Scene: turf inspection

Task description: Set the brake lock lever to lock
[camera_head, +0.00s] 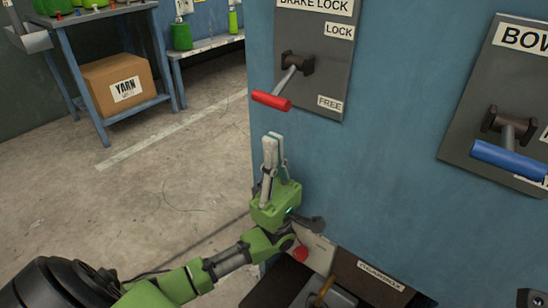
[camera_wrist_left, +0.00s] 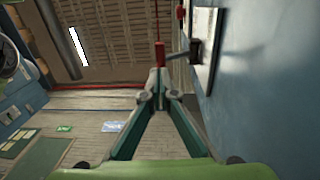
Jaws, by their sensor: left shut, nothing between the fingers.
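The brake lock lever has a red grip (camera_head: 271,100) on a grey metal arm. Its dark pivot sits on a grey plate (camera_head: 322,75) marked BRAKE LOCK, with LOCK above and FREE below. The lever sticks out from the plate and slants down to the left. My left gripper (camera_head: 271,138) is below the red grip, fingers pointing up, shut and empty. In the left wrist view, the red grip (camera_wrist_left: 160,54) appears just beyond the closed fingertips (camera_wrist_left: 160,78); I cannot tell whether they touch.
A blue-handled lever (camera_head: 508,160) is on a second plate to the right. The blue cabinet wall (camera_head: 390,110) stands close beside my left gripper. Below are a red knob (camera_head: 300,253) and a label plate. A cardboard box (camera_head: 117,85) sits on a shelf at left. Open floor lies left.

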